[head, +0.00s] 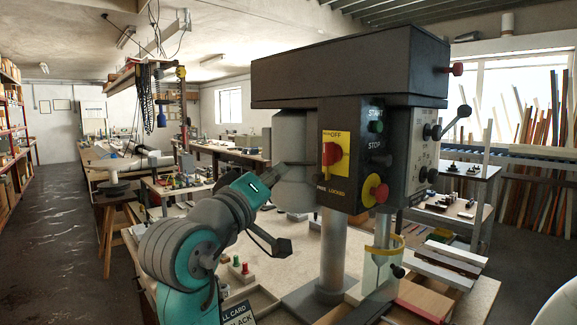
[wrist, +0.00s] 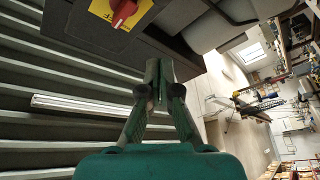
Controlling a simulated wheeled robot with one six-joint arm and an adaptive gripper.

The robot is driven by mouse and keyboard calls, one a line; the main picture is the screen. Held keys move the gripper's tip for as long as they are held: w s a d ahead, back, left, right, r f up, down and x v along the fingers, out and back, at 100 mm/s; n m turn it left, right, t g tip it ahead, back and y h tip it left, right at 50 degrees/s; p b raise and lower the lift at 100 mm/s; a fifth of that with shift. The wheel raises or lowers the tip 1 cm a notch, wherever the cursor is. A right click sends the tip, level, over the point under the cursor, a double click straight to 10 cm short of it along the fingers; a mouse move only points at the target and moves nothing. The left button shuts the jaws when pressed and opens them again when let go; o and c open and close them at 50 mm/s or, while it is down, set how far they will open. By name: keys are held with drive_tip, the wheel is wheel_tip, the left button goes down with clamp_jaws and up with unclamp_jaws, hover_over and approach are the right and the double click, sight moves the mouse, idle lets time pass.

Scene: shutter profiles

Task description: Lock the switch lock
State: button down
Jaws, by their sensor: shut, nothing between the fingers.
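The drill press's control box (head: 360,115) carries a yellow plate (head: 343,139) marked OFF with a red rotary switch (head: 331,153). Small FREE and LOCKED labels sit along the plate's lower edge; the lock's position is too small to tell. In the wrist view the red switch (wrist: 123,13) and yellow plate (wrist: 103,10) show at the top edge, partly cut off. My gripper (wrist: 158,72) is shut and empty, apart from the switch, below and to the right of it in that view. In the head view my gripper (head: 300,166) points toward the box from the left.
The press's column (head: 332,245) stands below. A workbench (head: 290,262) with small items lies behind my arm.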

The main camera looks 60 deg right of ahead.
drive_tip(key=shift+v, duration=1.05)
